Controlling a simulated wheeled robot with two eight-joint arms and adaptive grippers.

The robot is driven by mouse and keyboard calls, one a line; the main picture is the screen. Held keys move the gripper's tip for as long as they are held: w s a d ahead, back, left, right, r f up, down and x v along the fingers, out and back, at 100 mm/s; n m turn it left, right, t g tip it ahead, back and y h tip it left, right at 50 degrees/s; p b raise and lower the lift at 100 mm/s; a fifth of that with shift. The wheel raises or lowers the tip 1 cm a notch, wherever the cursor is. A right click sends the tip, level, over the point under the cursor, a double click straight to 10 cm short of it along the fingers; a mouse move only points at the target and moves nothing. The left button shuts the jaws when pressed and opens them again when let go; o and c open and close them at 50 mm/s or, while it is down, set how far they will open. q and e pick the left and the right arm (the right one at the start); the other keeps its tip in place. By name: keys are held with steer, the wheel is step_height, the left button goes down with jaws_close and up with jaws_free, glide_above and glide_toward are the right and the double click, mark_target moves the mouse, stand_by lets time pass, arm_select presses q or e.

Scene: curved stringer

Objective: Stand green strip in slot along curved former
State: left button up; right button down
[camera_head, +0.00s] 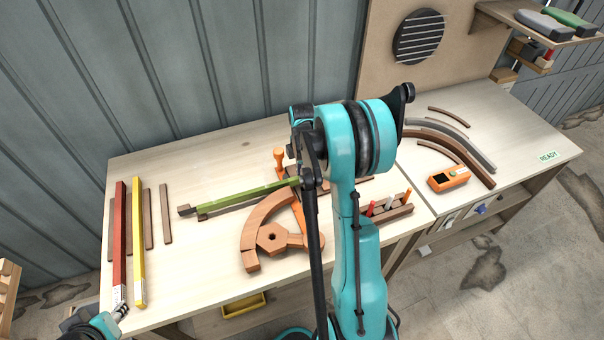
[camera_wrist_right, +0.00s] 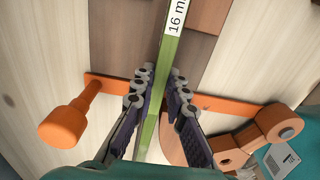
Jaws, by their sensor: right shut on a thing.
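The long green strip (camera_head: 245,196) runs left from my right gripper (camera_head: 307,178) above the table, behind the curved wooden former (camera_head: 262,222). In the right wrist view, the right gripper (camera_wrist_right: 158,88) is shut on the green strip (camera_wrist_right: 169,55), which passes between both fingers and carries a "16 m…" label. The strip's far left end is near a small dark block (camera_head: 185,211). My right arm hides the strip's right end and part of the former; I cannot make out the slot. My left gripper (camera_head: 121,309) is at the lower left, mostly out of frame, apart from the strip.
An orange clamp knob (camera_head: 279,158) stands behind the former, and a hexagonal wooden block (camera_head: 272,238) sits inside its curve. Red (camera_head: 120,245) and yellow (camera_head: 138,245) strips lie at left. A pen rack (camera_head: 388,210), orange device (camera_head: 448,179) and curved strips (camera_head: 450,140) lie at right.

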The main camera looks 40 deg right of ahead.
steer(key=shift+f, duration=0.5)
steer(key=c, duration=1.5)
jaws_free()
steer(key=shift+o, duration=0.2)
step_height(320, 180, up, 12)
steer(key=s+a+r+m+t+b, duration=0.1)
steer(key=s+a+r+m+t, duration=0.15)
steer(key=a, duration=0.45)
steer(key=s+a+r+m+t, duration=0.1)
steer(key=s+a+r+m, duration=0.2)
steer(key=a, duration=0.4)
steer(key=s+a+f+m+t, duration=0.3)
steer(key=s+a+m, duration=0.6)
steer(key=a, duration=0.1)
steer(key=shift+a+f+t+b, duration=0.15)
steer(key=shift+t+b, duration=0.2)
steer(key=shift+b, duration=0.05)
